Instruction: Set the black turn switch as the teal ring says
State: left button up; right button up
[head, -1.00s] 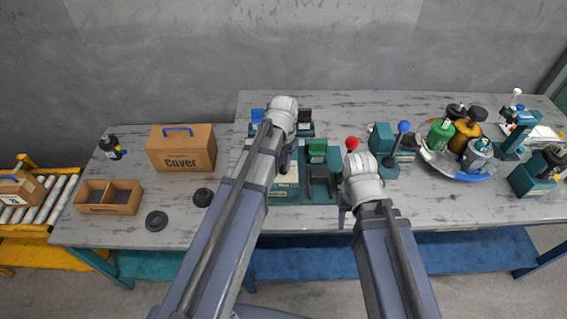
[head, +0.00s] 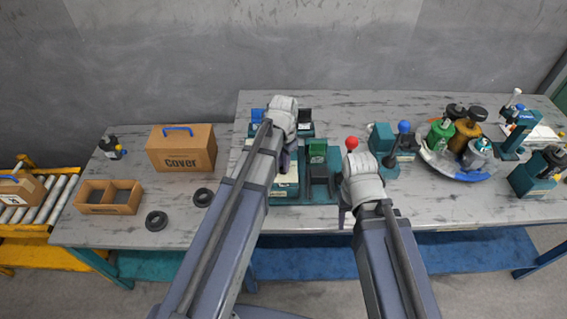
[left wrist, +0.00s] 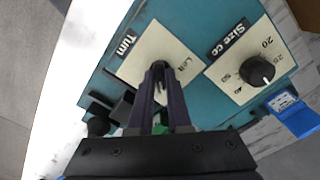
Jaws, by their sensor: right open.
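The black turn switch (left wrist: 160,68) stands on a cream panel (left wrist: 135,66) marked "Turn" on a teal unit (left wrist: 198,22) in the left wrist view. The word "Left" shows on the panel to its right. My left gripper (left wrist: 162,78) has its two dark fingers on either side of the switch, close against it. In the head view my left gripper (head: 286,163) is over the teal unit and hides the switch. My right gripper (head: 345,212) is open and empty at the right of that unit, partly hidden by its own wrist. I cannot make out a teal ring.
A black "Size cc" knob (left wrist: 257,70) sits beside the turn panel. A red-knobbed lever (head: 352,144) and a blue-knobbed lever (head: 403,128) stand to the right. A round tray (head: 450,172) holds several canisters. A "Cover" box (head: 181,148) stands on the left table.

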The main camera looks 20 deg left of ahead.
pick_arm(q)
jog(key=o, duration=0.5)
jog(key=shift+c, duration=0.2)
jog(key=shift+r, duration=0.1)
notch_tip(320, 180, up, 8)
jog(key=p, duration=0.8)
jog(key=shift+f, duration=0.2)
jog(key=s+d+n+y, duration=0.1)
jog(key=s+d+n, duration=0.1)
jog(key=s+d, duration=0.9)
jog(key=s, duration=0.4)
